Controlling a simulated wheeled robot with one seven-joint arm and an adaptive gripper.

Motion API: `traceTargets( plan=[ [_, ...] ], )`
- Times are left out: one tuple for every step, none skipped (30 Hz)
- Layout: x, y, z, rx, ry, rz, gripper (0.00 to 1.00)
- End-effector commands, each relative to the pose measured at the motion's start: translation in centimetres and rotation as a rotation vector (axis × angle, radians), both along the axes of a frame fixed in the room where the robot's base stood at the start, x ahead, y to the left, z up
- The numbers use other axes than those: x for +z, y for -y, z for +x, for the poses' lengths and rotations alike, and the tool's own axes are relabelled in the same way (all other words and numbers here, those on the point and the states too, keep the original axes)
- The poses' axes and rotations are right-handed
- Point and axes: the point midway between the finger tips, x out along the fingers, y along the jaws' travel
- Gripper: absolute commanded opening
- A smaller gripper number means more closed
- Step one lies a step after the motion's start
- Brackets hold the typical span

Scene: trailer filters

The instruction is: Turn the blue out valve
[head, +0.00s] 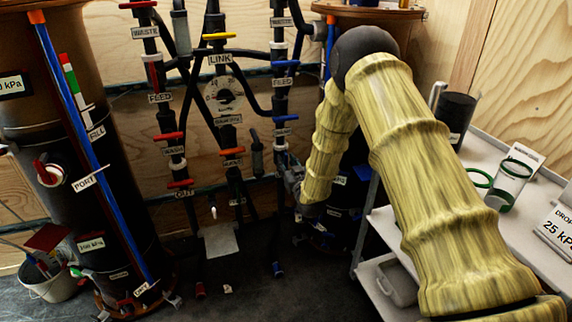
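The blue valve line (281,100) is the right-hand of the dark vertical pipes on the back wall. It carries blue handles, an upper one (285,63) by the FEED label and a lower one (286,117). A readable OUT label shows only on the red line (185,194); I cannot read one on the blue line. My gripper (289,172) is at the lower part of the blue line, below the lower blue handle. It covers that part of the pipe, so any blue out handle there is hidden. Its fingers are too small and dark to tell their opening or contact.
A large dark tank (35,120) with blue and red tubes stands at left. A white bucket (48,285) is beside it. A grey shelf cart (480,160) with a black cup (455,112) and green-rimmed jars stands at right, close to my arm. Some floor is clear in front.

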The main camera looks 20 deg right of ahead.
Motion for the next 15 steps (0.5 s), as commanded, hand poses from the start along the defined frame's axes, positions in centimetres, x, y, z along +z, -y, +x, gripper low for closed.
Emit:
traceTargets(
  plan=[
    [-0.02, -0.01, 0.43, 0.0, 0.002, 0.0, 0.32],
    [-0.02, -0.02, 0.61, 0.0, 0.001, 0.0, 0.32],
    [-0.03, -0.04, 0.79, 0.0, 0.0, 0.0, 0.32],
    [-0.04, -0.04, 0.9, 0.0, 0.0, 0.0, 0.32],
    [-0.04, -0.05, 0.98, 0.0, -0.001, 0.0, 0.32],
    [-0.03, -0.06, 1.05, 0.0, -0.001, 0.0, 0.32],
    [-0.02, -0.06, 1.09, 0.0, -0.001, 0.0, 0.32],
    [-0.01, -0.06, 1.11, 0.0, -0.001, 0.0, 0.32],
    [0.0, -0.06, 1.12, 0.0, -0.001, 0.0, 0.32],
    [0.0, -0.06, 1.12, 0.0, -0.001, 0.0, 0.32],
    [0.01, -0.06, 1.12, 0.0, -0.001, 0.0, 0.32],
    [0.01, -0.06, 1.12, 0.0, -0.001, 0.0, 0.32],
    [0.01, -0.06, 1.12, 0.0, -0.001, 0.0, 0.32],
    [0.01, -0.07, 1.11, 0.0, 0.0, 0.0, 0.32],
    [0.02, -0.07, 1.11, 0.0, 0.0, 0.0, 0.25]
  ],
)
